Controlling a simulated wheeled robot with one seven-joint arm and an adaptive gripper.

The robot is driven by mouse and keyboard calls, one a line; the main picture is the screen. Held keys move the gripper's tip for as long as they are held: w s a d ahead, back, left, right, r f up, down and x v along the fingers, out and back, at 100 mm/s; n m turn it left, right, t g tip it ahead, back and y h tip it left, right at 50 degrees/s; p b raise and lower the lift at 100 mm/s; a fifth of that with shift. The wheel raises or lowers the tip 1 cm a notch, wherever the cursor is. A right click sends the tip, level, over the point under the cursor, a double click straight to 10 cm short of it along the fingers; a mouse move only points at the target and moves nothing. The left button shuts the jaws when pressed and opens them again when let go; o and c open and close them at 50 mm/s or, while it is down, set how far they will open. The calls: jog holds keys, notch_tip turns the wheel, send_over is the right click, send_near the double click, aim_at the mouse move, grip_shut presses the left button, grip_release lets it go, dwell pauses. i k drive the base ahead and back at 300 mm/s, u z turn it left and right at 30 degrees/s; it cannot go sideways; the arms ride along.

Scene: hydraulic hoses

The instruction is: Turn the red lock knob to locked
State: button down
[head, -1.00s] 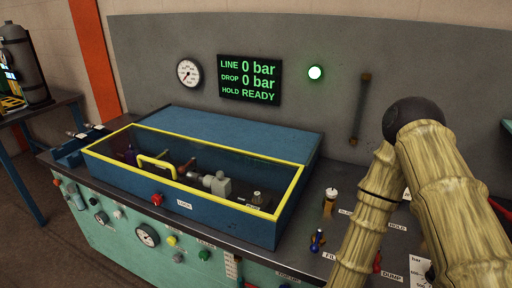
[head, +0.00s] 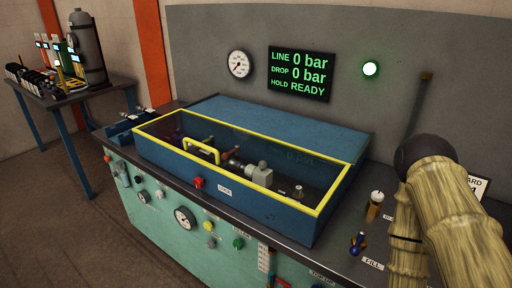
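The red lock knob (head: 198,183) sits on the front face of the blue box (head: 255,208), just left of a white label (head: 224,190) that reads LOCK. The box's yellow-framed clear lid (head: 290,163) is down, with a yellow handle (head: 202,147) on it. Fittings show through the lid. My arm is at the right of the head view, well to the right of the knob. My gripper itself is out of the frame.
A blue FILL valve (head: 357,243) and a white-topped knob (head: 375,205) stand on the bench right of the box, near my arm. Gauges and coloured knobs line the green front panel (head: 165,220). A side table (head: 75,95) with bottles stands at the left.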

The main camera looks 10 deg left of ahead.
aim_at(198, 182)
jog(key=z, duration=3.05)
jog(key=k, duration=2.3)
jog(key=u, duration=2.2)
